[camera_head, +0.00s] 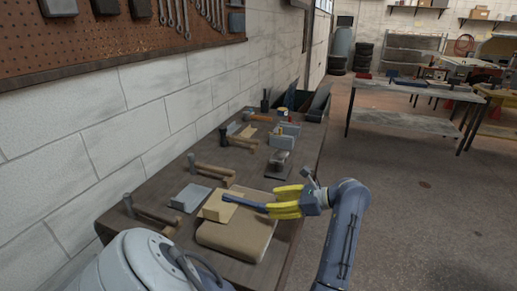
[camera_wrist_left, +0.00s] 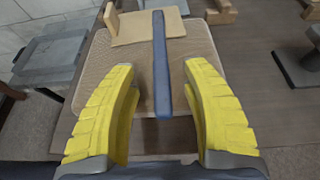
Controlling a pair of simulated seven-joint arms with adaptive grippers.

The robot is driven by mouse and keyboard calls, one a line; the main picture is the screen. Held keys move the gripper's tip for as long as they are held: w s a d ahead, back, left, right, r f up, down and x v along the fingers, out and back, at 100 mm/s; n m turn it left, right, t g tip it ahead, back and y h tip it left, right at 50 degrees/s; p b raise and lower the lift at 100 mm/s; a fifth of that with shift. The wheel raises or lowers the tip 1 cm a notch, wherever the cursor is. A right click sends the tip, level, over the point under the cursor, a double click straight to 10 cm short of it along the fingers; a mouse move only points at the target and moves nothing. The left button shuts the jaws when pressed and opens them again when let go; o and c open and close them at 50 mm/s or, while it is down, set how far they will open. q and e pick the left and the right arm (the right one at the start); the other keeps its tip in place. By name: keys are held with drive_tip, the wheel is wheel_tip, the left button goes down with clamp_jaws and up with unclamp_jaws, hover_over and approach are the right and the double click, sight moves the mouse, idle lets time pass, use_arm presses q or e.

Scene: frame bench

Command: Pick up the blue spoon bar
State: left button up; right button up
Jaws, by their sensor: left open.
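The blue spoon bar (camera_head: 243,202) is a long, narrow, dark blue strip. It rests with its far end on a light wooden block (camera_head: 217,208), above a tan padded slab (camera_head: 237,238). In the left wrist view the bar (camera_wrist_left: 160,62) runs lengthwise up the picture, its near end reaching past the slab's edge (camera_wrist_left: 92,85). My left gripper (camera_head: 271,200) has yellow fingers and is open. In the left wrist view its fingers (camera_wrist_left: 158,82) stand on either side of the bar's near end, with a gap on each side. My right gripper is not in view.
Several hammers, including one (camera_head: 210,170), lie along the wall side of the bench (camera_head: 160,185). A grey metal piece (camera_head: 190,197) sits left of the block. A dark-based object (camera_head: 279,165) stands beyond the gripper. The brick wall borders the bench at left.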

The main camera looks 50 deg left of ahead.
sight(260, 203)
use_arm(q)
drive_tip(key=shift+x, duration=2.6)
clamp_jaws()
